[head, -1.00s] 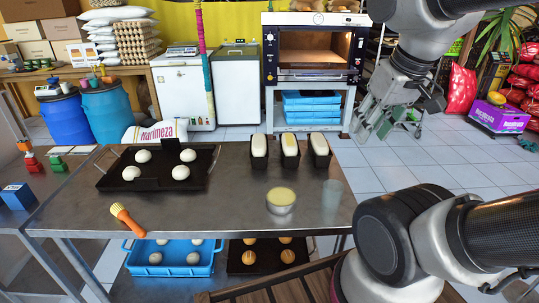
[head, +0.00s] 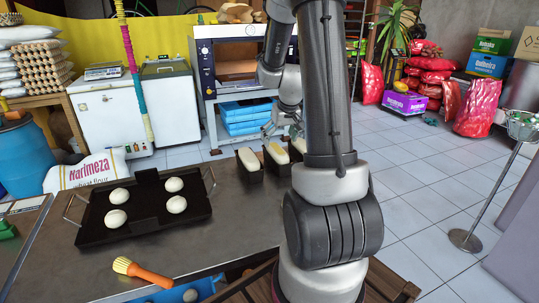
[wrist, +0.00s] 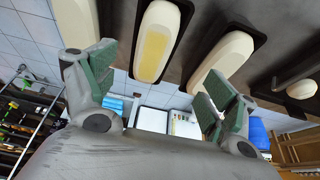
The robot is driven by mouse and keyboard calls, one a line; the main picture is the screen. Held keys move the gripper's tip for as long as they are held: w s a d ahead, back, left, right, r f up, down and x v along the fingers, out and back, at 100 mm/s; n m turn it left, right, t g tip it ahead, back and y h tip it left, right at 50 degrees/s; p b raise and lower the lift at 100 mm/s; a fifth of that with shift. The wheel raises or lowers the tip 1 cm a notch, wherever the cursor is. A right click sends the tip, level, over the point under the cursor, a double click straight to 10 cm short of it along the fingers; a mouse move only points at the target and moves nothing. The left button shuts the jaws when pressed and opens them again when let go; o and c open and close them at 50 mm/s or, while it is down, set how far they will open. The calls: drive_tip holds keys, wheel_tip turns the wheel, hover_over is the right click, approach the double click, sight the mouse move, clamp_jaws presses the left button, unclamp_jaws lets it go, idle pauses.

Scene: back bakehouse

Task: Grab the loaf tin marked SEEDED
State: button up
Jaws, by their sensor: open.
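Three dark loaf tins with pale dough stand in a row at the far edge of the steel table. In the head view they are the left tin (head: 250,161), the middle tin (head: 277,157) with a yellow patch on its dough, and the right tin (head: 298,147), partly behind my arm. I cannot read SEEDED on any of them. My gripper (head: 284,127) is open and empty just beyond the row. In the wrist view, its spread fingers (wrist: 158,72) lie either side of the middle tin's end, where the yellow-patched dough (wrist: 154,48) shows.
The neighbouring tins' dough (wrist: 222,60) is close to the fingers. A black tray (head: 100,232) with dough balls and an orange-handled brush (head: 143,273) are on the table's left part. The oven stand (head: 212,128) is behind.

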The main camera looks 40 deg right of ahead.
sight(278, 149)
drive_tip(key=x, duration=0.3)
drive_tip(key=d+x, duration=0.1)
drive_tip(key=x, duration=0.5)
drive_tip(key=shift+w+d, duration=0.2)
drive_tip(key=shift+w, duration=0.1)
drive_tip(key=c, duration=1.4)
